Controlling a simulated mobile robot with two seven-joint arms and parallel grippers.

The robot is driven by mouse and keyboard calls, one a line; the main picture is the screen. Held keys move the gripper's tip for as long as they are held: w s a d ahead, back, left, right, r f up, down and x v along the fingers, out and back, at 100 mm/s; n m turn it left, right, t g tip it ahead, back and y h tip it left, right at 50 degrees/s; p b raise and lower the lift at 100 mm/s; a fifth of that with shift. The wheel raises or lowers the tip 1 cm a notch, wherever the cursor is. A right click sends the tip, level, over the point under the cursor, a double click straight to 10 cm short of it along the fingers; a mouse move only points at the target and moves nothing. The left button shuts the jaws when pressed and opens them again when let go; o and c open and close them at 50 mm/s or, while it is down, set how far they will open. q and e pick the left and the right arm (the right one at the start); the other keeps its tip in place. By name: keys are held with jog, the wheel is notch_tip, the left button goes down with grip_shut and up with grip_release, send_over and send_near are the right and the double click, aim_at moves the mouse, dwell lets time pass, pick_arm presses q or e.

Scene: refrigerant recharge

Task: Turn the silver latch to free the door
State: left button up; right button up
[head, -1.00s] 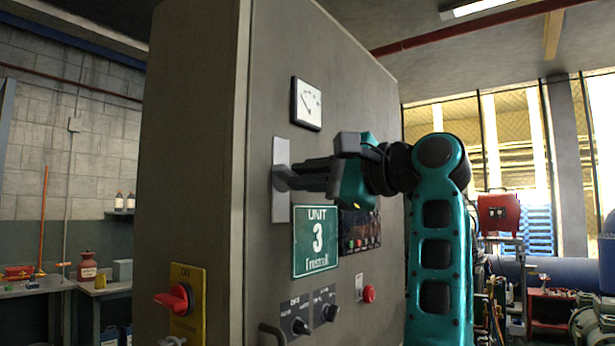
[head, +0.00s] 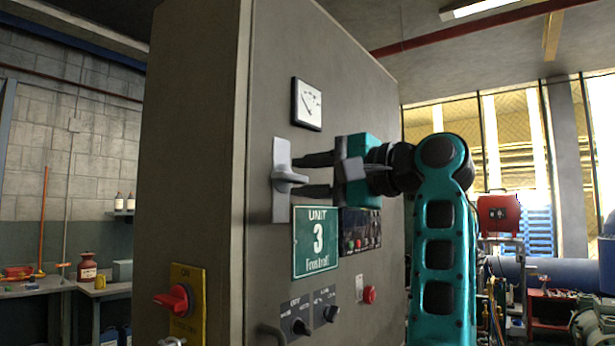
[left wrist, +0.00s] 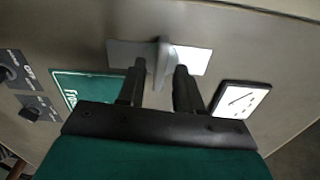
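The silver latch (head: 283,165) is on the grey cabinet door (head: 345,110); its upright plate carries a lever that lies about level across it. My left gripper (head: 312,175) faces the latch with one finger above the lever and one below. In the left wrist view, the latch lever (left wrist: 160,62) stands between the two fingertips (left wrist: 160,70), with a gap on both sides. The fingers are open and do not appear to grip the lever. The door looks closed. My right gripper is not in view.
A gauge (head: 308,104) sits above the latch, and a green UNIT 3 sign (head: 315,242) and black knobs (head: 299,326) below it. A red switch (head: 174,301) is on the cabinet's left side. A workbench (head: 40,287) stands at far left.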

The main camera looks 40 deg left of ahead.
pick_arm(q)
jog(key=d+p, duration=0.2)
jog(key=d, duration=0.6)
jog(key=shift+w+d, duration=0.3)
jog(key=shift+w, duration=0.15)
